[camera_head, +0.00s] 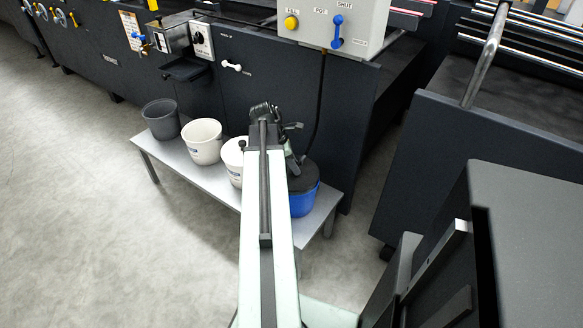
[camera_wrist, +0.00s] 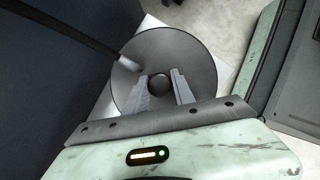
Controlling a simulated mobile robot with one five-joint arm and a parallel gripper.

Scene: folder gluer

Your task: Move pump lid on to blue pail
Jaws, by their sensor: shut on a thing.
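The blue pail (camera_head: 303,204) stands at the right end of a low grey bench. The pump lid (camera_head: 306,176), a dark round disc, is over the pail's mouth; I cannot tell whether it rests on the rim or hangs just above it. In the wrist view the lid (camera_wrist: 195,52) fills the middle, with a round knob (camera_wrist: 159,83) at its centre. My gripper (camera_wrist: 159,75) is shut on the lid, its two fingers on either side of the knob. My arm hides part of the lid and pail in the head view.
A dark hose (camera_head: 319,110) runs down from the grey control box (camera_head: 345,22) to the lid; it also shows in the wrist view (camera_wrist: 75,32). A grey pail (camera_head: 161,120) and two white pails (camera_head: 202,143) (camera_head: 233,160) stand left on the bench (camera_head: 222,181). The dark machine wall is behind.

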